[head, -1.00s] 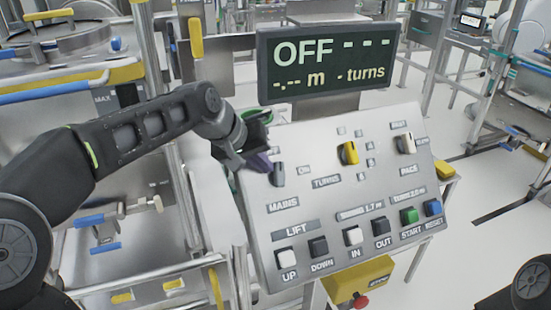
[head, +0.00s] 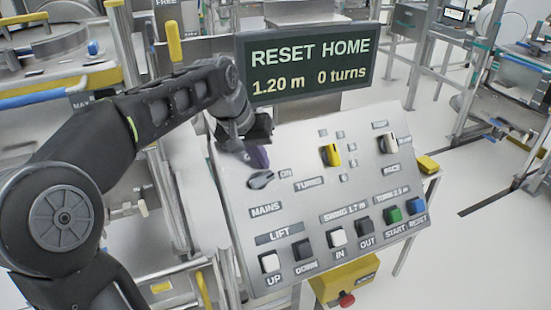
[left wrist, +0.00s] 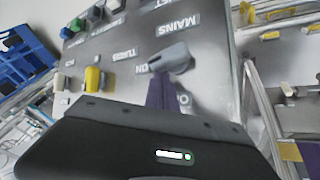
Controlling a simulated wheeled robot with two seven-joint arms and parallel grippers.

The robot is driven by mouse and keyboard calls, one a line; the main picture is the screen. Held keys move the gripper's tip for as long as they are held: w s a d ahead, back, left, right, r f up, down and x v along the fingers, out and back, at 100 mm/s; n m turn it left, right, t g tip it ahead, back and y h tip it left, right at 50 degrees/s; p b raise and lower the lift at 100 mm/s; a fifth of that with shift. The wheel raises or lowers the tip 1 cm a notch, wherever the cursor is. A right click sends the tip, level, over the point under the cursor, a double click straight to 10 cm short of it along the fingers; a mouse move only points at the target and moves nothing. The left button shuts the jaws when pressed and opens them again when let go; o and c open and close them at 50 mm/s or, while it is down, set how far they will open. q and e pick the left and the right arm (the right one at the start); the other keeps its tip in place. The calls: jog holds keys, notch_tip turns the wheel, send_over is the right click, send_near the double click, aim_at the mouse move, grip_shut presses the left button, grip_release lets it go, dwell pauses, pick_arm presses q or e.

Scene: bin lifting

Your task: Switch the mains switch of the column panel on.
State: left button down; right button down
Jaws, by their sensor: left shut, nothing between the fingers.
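The column panel (head: 292,210) is a tilted grey board with labelled knobs and buttons. The mains switch (head: 261,180) is a dark grey knob at its upper left, turned sideways with one end towards the ON label. It also shows in the left wrist view (left wrist: 170,57). My left gripper (head: 258,158) is shut and empty, its purple fingertips just above the switch. In the left wrist view the fingertips (left wrist: 160,92) are right by the knob; I cannot tell whether they touch. The display (head: 305,70) reads "RESET HOME", 1.20 m, 0 turns. My right gripper is not in view.
The yellow turns knob (head: 331,155) and the pace knob (head: 388,143) stand right of the switch. A row of buttons runs along the lower panel, from UP (head: 270,262) to the blue reset button (head: 416,206). A red emergency button (head: 347,299) sits below.

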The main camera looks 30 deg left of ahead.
pick_arm(q)
jog(key=shift+a, duration=0.1)
jog(key=shift+r+p, duration=0.65)
jog(key=shift+r, duration=0.2)
